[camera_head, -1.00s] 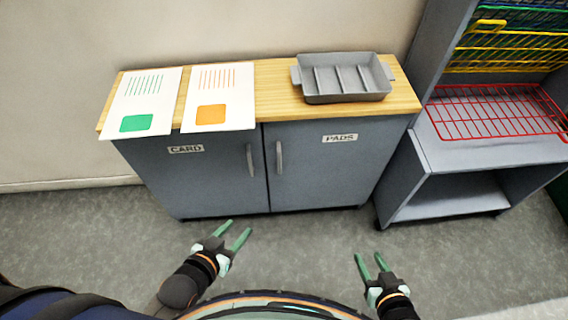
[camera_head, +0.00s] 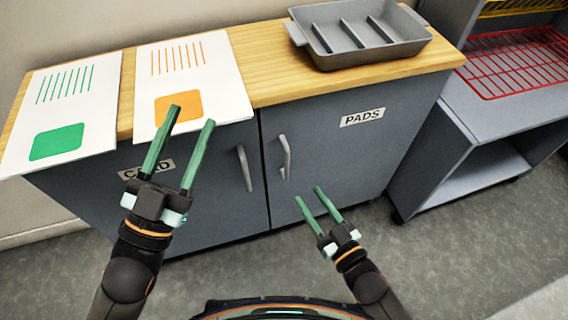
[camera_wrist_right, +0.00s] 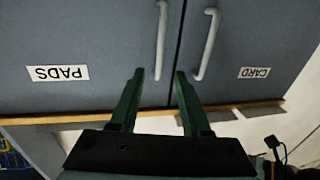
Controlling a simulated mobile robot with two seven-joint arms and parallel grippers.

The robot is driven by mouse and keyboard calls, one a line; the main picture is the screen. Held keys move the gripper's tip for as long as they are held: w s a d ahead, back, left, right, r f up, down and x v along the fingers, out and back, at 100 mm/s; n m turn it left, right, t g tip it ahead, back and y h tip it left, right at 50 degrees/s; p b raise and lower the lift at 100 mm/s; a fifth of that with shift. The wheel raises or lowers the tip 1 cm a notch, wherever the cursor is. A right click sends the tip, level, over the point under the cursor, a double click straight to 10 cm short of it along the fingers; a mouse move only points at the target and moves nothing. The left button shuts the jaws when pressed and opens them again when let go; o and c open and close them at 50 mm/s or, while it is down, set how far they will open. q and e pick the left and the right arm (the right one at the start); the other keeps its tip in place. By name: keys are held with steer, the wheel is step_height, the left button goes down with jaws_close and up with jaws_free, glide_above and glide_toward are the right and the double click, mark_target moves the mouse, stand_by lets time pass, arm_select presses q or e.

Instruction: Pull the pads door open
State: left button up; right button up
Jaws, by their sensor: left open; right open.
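The pads door (camera_head: 350,145) is the right door of a grey cabinet and is shut. It has a white PADS label (camera_head: 362,118) and a pale upright handle (camera_head: 285,157) near its left edge. My right gripper (camera_head: 308,197) is open and empty, low in front of the pads door, apart from the handle. In the right wrist view the pads handle (camera_wrist_right: 161,40) shows upside down beyond the open fingers (camera_wrist_right: 156,80). My left gripper (camera_head: 192,115) is open and empty in front of the card door, over the picture of its label (camera_head: 146,169).
The card door (camera_head: 215,185) is shut, with its own handle (camera_head: 244,168) close by. Two printed sheets (camera_head: 190,80) and a grey divided tray (camera_head: 360,35) lie on the wooden top. A grey rack with a red wire shelf (camera_head: 520,65) stands at the right.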

mark_target(288, 165)
steer(key=b+x, duration=0.1)
steer(key=x, duration=0.6)
steer(key=shift+w+a+b, duration=0.1)
steer(key=shift+w+b, duration=0.05)
steer(key=shift+b, duration=0.25)
steer(key=shift+b+x, duration=0.55)
steer(key=shift+x, duration=1.75)
arm_select(q)
steer(key=s+r+m+h, duration=0.4)
steer(key=h, duration=0.1)
steer(key=shift+s+d+r+t+h, duration=0.3)
steer(key=shift+s+d+r+h, duration=0.1)
steer(key=shift+d, duration=0.05)
arm_select(e)
jaws_close()
